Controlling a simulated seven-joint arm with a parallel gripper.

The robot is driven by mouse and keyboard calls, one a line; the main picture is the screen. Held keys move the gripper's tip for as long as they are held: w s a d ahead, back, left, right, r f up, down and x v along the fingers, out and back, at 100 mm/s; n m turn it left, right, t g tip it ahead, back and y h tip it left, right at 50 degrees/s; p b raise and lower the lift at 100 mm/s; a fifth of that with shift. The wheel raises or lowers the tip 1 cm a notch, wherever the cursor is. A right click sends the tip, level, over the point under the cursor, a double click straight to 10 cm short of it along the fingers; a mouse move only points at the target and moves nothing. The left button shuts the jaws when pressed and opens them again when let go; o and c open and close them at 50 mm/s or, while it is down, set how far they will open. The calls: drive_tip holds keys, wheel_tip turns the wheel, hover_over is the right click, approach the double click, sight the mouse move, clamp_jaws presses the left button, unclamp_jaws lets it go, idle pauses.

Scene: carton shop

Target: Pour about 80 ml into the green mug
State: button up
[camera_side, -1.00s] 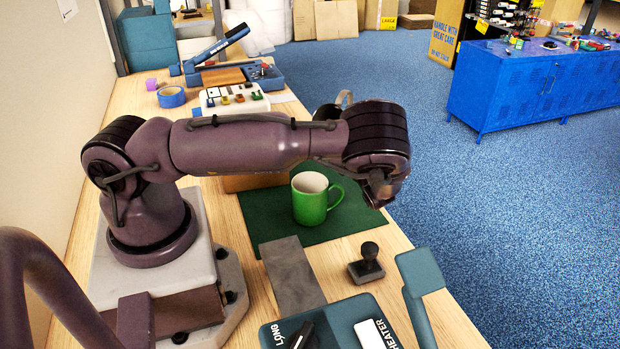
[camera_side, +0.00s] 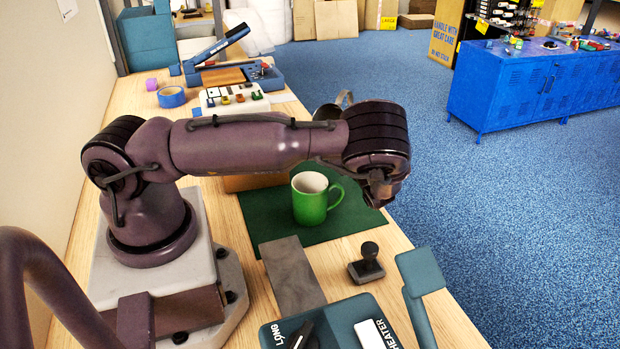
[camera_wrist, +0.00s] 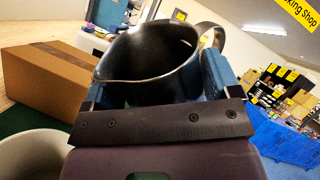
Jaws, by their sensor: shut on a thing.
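The green mug (camera_side: 309,206) stands upright on the dark green mat (camera_side: 262,222); its pale inside shows in the side view. In the wrist view, a round pale rim (camera_wrist: 28,140), likely the mug's, shows at the lower left. My gripper (camera_wrist: 160,85) is shut on a metal pitcher (camera_wrist: 150,62). The pitcher's spout points left, toward the mug's side, and its inside looks dark; I cannot make out any liquid. No stream is visible.
A cardboard box (camera_wrist: 48,82) stands beside the mat, partly hidden by my arm in the side view. A grey slab (camera_side: 291,275), a black hand stamp (camera_side: 367,264) and a teal heater device (camera_side: 275,334) are in front. The bench's right edge is near the mug.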

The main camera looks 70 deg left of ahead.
idle(0.4)
drive_tip(key=shift+w+a+f+m+t+h, duration=0.1)
drive_tip(key=shift+f+m+t+h, duration=0.1)
drive_tip(key=shift+m+t, duration=0.25)
drive_tip(key=shift+w+f+m+t+h, duration=0.15)
drive_tip(key=shift+m+t, duration=0.1)
drive_tip(key=shift+m, duration=0.4)
drive_tip(key=w+f+m+h, duration=0.1)
drive_tip(key=m, duration=0.1)
drive_tip(key=w+a+f+m+t, duration=0.1)
drive_tip(key=f+m, duration=0.1)
drive_tip(key=w+a+f+m+t+h+p, duration=0.1)
drive_tip(key=m, duration=0.1)
drive_tip(key=shift+a+f+h, duration=0.2)
drive_tip(key=shift+f+h, duration=0.05)
drive_tip(key=shift+h, duration=0.1)
drive_tip(key=shift+w+a+f+m+h, duration=0.15)
drive_tip(key=shift+w+f+m+h, duration=0.1)
drive_tip(key=shift+f+m, duration=0.2)
drive_tip(key=shift+w+a+f+m+h, duration=0.1)
drive_tip(key=shift+w+f+m+h, duration=0.15)
drive_tip(key=shift+f+m, duration=0.2)
drive_tip(key=shift+s+r, duration=0.1)
idle(0.8)
